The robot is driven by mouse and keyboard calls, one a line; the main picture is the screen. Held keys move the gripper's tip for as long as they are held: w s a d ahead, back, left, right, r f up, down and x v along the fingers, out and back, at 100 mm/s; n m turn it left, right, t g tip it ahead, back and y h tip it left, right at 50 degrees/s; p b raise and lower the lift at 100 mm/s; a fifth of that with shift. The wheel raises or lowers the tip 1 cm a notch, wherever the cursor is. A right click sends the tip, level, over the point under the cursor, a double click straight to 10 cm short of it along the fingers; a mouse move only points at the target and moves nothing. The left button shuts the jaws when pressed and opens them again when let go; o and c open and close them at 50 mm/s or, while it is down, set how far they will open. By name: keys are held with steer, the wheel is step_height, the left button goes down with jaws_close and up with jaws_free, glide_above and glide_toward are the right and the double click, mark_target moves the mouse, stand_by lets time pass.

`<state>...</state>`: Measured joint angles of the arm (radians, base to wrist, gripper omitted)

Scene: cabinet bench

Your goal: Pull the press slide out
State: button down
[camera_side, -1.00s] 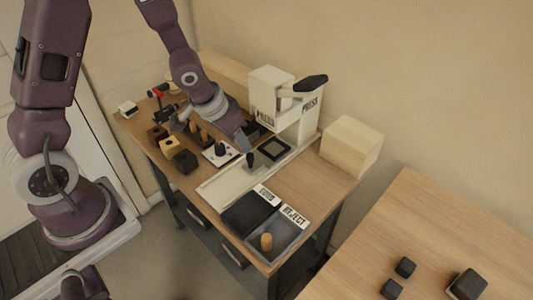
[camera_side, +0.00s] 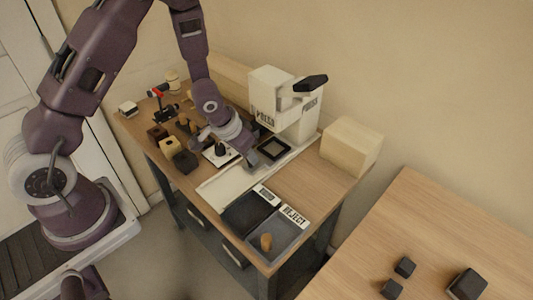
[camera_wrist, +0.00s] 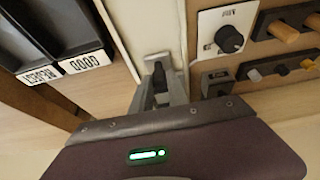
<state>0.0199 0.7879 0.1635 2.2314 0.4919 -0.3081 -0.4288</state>
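The press (camera_side: 285,100) is a white block with a black lever at the back of the bench. Its slide carries a black square frame (camera_side: 274,148) and sits in a pale track (camera_side: 225,187) running toward the front left. A dark upright handle (camera_wrist: 159,76) shows in the wrist view at the track. My gripper (camera_side: 252,166) is down at the front of the slide. In the wrist view my gripper (camera_wrist: 160,88) has its fingers on either side of the handle. I cannot tell whether they are shut on it. The handle is hidden in the side view.
A panel with a black knob (camera_side: 221,150) lies beside the track on the left. A wooden block (camera_side: 350,146) stands right of the press.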

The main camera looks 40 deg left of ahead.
steer(key=shift+s+g, duration=1)
steer(key=shift+s, duration=0.85)
steer(key=shift+s+g, duration=1.2)
steer(key=shift+s, duration=2.3)
